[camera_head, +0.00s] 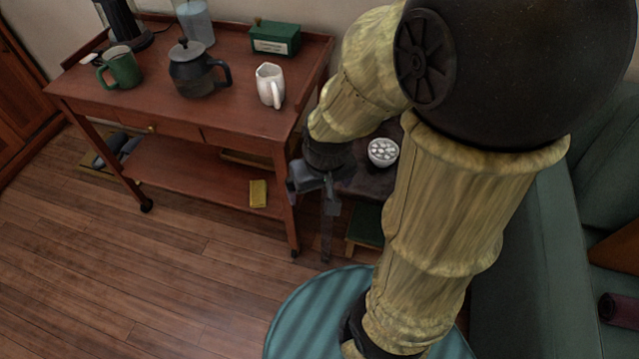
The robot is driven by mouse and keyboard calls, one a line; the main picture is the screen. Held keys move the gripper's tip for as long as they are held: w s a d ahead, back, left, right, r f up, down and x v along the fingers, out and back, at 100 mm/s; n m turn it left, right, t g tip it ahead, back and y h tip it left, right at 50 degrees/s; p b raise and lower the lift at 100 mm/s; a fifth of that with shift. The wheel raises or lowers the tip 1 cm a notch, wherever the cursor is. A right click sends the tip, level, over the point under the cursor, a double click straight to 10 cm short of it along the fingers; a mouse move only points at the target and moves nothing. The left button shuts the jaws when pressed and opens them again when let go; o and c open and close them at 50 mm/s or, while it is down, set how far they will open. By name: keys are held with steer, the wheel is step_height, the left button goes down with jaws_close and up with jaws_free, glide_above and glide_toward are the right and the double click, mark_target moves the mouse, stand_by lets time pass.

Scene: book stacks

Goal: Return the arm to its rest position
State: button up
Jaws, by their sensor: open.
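My arm reaches up from the bottom of the picture, bends at a dark joint at the top right and comes down again to the left. My gripper (325,240) hangs at its end with the fingers pointing down. It is open, and I see nothing between its fingers. It is just right of the front right leg of the wooden cart (225,130), below the height of the cart's top. Whether it touches the leg I cannot tell.
On the cart stand a green mug (121,68), a glass teapot (196,72), a white mug (269,86) and a green box (275,38). A green sofa (545,270) fills the right. Wooden floor (150,290) is clear at left.

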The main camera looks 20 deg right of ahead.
steer(key=shift+r, duration=0.15)
steer(key=w+p+v, duration=0.3)
steer(key=p+v, duration=1.2)
steer(key=p, duration=0.1)
steer(key=w+r+p+v, duration=0.1)
steer(key=w+p+v, duration=0.2)
steer(key=p+v, duration=1.3)
steer(key=shift+w+r, duration=0.25)
steer(key=shift+r, duration=0.25)
